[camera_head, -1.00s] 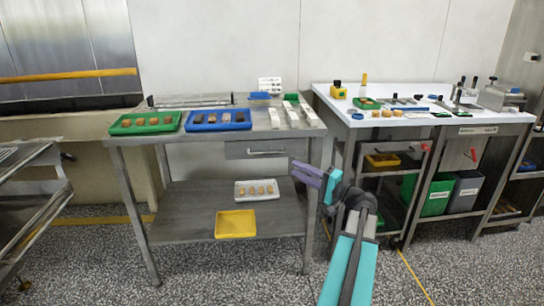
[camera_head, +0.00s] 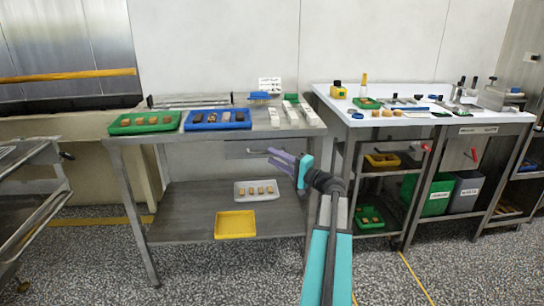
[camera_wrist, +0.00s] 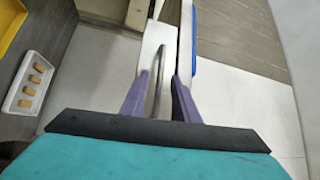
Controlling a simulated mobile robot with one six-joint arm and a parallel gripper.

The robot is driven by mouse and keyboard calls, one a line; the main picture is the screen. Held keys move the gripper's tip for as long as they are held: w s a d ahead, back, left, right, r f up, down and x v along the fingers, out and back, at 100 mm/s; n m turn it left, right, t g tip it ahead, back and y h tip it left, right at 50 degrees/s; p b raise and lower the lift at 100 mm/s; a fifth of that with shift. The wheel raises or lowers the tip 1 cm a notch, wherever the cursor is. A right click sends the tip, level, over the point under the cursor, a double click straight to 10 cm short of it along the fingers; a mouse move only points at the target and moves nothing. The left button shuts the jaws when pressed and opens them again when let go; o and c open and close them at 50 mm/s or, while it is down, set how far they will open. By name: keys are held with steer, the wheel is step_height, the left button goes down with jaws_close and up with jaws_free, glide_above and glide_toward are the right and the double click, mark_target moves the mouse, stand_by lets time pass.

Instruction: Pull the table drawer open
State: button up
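The steel table (camera_head: 165,205) stands left of centre in the head view. Its drawer (camera_head: 236,146) is under the right part of the top and looks closed, with my gripper partly covering its front. My gripper (camera_head: 272,159), with two purple fingers, is in front of the drawer at handle height. In the wrist view the fingers (camera_wrist: 160,76) are apart. The metal bar handle (camera_wrist: 158,62) runs between them, with a visible gap on each side. I cannot tell whether the handle is deep between the fingers or just beyond the tips.
Green (camera_head: 118,128) and blue (camera_head: 190,126) trays stand on the table top. A white tray (camera_head: 240,197) and a yellow tray (camera_head: 236,236) are on the lower shelf. A white-topped bench (camera_head: 395,120) stands close on the right. Speckled floor in front is clear.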

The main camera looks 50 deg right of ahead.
steer(key=shift+w+a+r, duration=0.1)
steer(key=shift+w+r, duration=0.1)
steer(key=shift+w, duration=1.2)
